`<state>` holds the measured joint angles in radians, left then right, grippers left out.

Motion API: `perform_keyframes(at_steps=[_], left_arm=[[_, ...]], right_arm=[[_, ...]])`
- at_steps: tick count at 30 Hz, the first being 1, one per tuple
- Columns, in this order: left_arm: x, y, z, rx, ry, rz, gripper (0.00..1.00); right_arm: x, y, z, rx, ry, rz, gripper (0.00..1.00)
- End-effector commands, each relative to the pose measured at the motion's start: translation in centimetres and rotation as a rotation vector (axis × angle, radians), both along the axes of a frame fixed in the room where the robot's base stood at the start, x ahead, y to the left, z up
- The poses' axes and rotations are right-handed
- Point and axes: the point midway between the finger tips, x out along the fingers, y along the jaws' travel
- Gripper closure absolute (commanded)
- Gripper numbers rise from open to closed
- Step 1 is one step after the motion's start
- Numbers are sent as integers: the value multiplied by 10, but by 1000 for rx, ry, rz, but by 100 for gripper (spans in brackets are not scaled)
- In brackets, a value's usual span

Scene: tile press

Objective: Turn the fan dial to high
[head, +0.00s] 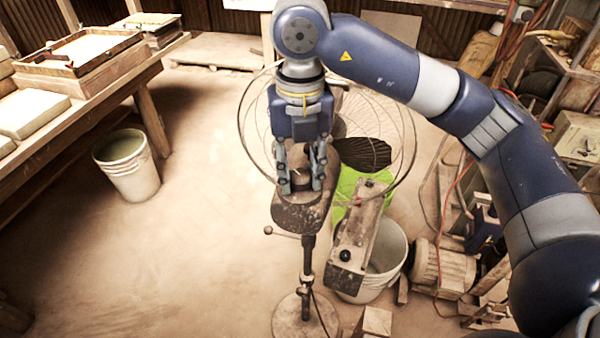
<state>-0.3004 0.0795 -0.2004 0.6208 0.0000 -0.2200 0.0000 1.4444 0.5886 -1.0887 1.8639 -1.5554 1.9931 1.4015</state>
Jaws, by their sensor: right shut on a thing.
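The pedestal fan has a round wire cage (408,150), a brown control housing (305,215) and a thin post on a round base (290,318). My right gripper (301,184) points down at the top of the housing. Its fingers are shut around the dial (299,174), a dark round knob mostly hidden between them. A small pale mark shows on the knob, but I cannot read any setting. My right arm comes in from the right and covers part of the cage. My left gripper is not in view.
A wooden bench (100,90) with trays runs along the left, and a grey bucket (127,165) stands beside it. Another bucket (385,262), a wooden beam (357,235) and a motor (443,268) crowd the fan's right.

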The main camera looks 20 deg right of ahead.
Motion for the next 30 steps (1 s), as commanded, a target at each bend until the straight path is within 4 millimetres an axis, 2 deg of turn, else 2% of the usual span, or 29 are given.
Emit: perform_keyframes(at_steps=[9,25,26,27,28,30], left_arm=[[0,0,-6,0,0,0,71],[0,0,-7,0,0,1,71],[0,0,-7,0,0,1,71],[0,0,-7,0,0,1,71],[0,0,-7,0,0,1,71],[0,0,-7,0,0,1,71]], right_arm=[[1,0,0,2,-3,-114,92],[0,0,1,1,-2,-135,92],[0,0,1,1,-2,-135,61],[0,0,1,1,-2,-134,52],[0,0,1,1,-2,-134,47],[0,0,1,1,-2,-134,47]])
